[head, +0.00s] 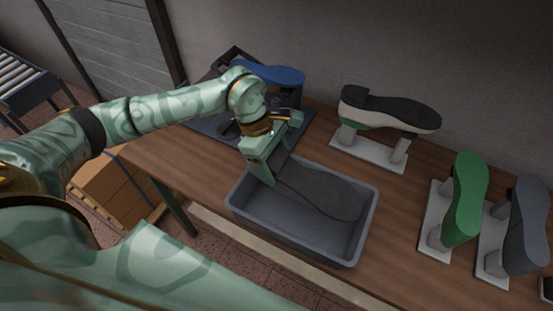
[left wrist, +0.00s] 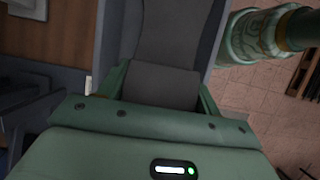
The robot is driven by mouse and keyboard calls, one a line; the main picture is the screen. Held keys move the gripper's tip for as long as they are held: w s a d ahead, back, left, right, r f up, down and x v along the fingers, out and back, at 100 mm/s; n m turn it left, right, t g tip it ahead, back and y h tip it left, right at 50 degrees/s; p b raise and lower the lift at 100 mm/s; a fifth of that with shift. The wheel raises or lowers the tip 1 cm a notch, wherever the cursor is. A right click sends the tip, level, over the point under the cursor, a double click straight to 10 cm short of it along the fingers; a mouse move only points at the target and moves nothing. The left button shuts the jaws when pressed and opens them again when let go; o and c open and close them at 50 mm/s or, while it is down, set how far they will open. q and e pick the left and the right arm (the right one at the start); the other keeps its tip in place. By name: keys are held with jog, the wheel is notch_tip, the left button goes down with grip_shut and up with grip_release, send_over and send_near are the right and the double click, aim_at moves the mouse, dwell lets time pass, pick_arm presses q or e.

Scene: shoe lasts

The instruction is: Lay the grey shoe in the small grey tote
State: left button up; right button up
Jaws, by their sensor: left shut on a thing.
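The grey shoe (head: 322,190) lies sole up, over or inside the small grey tote (head: 357,243) in the head view. Its heel end is in my left gripper (head: 268,160), which is shut on it at the tote's back left. In the left wrist view the shoe (left wrist: 178,35) runs away from between the fingers of the left gripper (left wrist: 163,88), with the tote wall on both sides. Whether the shoe touches the tote floor is hard to tell. My right gripper is not in view.
A black-soled shoe (head: 390,108), a green shoe (head: 466,200) and another grey shoe (head: 529,225) sit on stands at the back and right. A blue shoe (head: 270,74) is behind my left arm. Bare wooden table (head: 398,200) lies right of the tote.

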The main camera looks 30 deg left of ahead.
pick_arm(q)
jog(key=shift+f+b, duration=0.6)
jog(key=shift+f, duration=0.35)
jog(key=o, duration=1.3)
jog(key=v, duration=1.6)
jog(key=shift+a+r, duration=0.15)
